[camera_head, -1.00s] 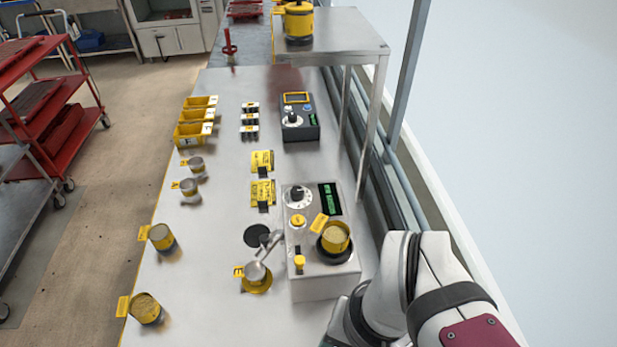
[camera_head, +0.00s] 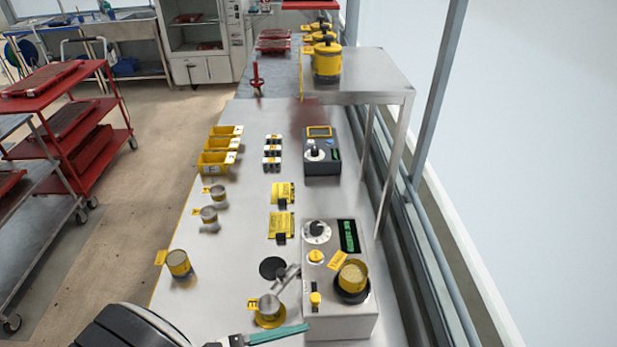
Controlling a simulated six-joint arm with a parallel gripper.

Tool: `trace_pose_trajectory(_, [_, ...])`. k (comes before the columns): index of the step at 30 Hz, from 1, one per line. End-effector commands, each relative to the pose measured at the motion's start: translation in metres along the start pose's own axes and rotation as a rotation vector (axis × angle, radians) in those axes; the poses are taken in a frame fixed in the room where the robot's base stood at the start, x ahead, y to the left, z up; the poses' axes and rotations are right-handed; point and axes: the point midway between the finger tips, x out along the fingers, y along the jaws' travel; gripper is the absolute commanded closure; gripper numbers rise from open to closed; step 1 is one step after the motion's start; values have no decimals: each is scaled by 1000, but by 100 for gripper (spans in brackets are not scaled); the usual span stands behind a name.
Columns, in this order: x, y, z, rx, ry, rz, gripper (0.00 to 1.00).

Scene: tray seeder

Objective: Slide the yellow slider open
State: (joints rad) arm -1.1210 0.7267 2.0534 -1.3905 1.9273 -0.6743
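The yellow slider (camera_head: 315,299) is a small yellow knob on the front left of the grey seeder machine (camera_head: 340,327), below a round yellow button (camera_head: 316,256). My gripper (camera_head: 306,329) reaches in from the bottom left, pointing right. One teal-edged finger shows, its tip near the machine's lower front edge, below the slider in the picture. I cannot tell whether it touches the machine. The other finger is not clearly seen, so the opening cannot be judged. No object shows in the grip.
A metal spout (camera_head: 286,277) and a small cup on a yellow base (camera_head: 269,307) stand just left of the machine. A yellow cup (camera_head: 353,274) sits on its top right. A yellow-banded cup (camera_head: 178,264) stands further left.

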Motion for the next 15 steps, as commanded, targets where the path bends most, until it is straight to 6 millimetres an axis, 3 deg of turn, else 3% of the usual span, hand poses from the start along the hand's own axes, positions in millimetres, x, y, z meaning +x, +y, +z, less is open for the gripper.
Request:
trace_pose_trajectory(1, [-19,5,-20,-94,-64,152,44])
trace_pose_trajectory(3, [-41,10,-41,-184,-133,314,44])
trace_pose_trajectory(7, [-59,12,-59,-252,-196,453,44])
trace_pose_trajectory(11, [-42,22,-57,-258,-202,461,44])
trace_pose_trajectory(15, [-5,40,-51,-258,-201,456,44])
